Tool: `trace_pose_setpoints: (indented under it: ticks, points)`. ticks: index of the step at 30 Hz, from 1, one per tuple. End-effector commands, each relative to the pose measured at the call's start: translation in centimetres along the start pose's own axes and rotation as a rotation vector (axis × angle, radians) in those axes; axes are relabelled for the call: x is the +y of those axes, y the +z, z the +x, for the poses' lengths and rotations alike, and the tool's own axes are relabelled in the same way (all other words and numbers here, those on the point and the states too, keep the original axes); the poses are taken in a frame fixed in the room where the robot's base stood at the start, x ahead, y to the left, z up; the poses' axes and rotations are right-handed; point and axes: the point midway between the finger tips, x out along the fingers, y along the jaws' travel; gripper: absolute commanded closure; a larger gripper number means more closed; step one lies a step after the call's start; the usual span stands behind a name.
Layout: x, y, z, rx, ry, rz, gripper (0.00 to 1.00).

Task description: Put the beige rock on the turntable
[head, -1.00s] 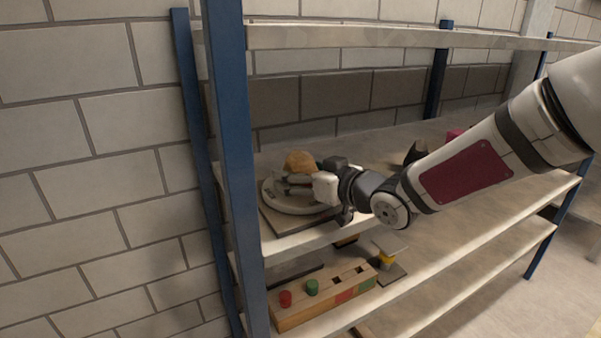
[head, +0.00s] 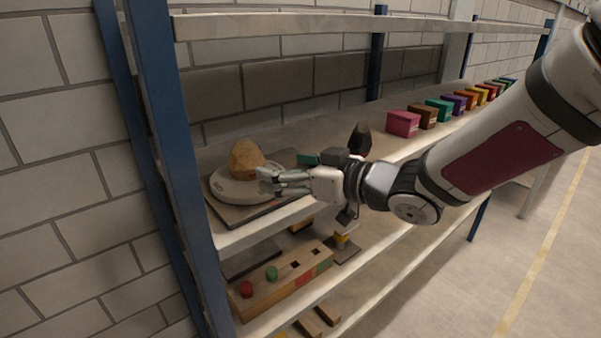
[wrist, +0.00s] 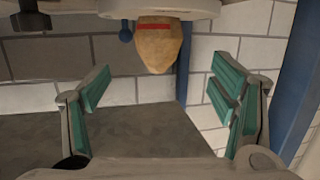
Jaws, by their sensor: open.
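The beige rock (head: 246,158) rests on the round white turntable (head: 232,192), at the left end of the shelf. My gripper (head: 266,181) is open, just right of the rock and near the turntable's front right rim. No finger visibly holds the rock. In the wrist view the scene looks upside down: the rock (wrist: 160,47) shows against the turntable disc (wrist: 160,8), beyond the gap between my spread green-padded fingers (wrist: 162,85). A red band shows on the rock near the disc.
A blue shelf post (head: 167,150) stands close left of the turntable. A dark rock (head: 360,139) lies behind my wrist. A row of coloured boxes (head: 403,124) runs along the shelf to the right. A wooden block with pegs (head: 285,285) sits one shelf below.

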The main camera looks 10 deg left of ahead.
Motion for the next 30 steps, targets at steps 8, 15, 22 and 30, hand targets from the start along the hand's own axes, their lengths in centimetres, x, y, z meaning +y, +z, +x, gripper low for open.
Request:
trace_pose_setpoints:
  ticks: [8, 15, 22, 30]
  points:
    - [0.1, 0.1, -0.2, -0.004, 0.005, -0.001, 0.22]
    - [5.0, 1.2, -4.1, -0.192, 0.267, -0.068, 0.22]
    - [10.1, 1.7, -17.1, -0.488, 0.717, -0.017, 0.22]
    - [4.7, 3.6, -32.2, -0.705, 0.98, 0.329, 0.22]
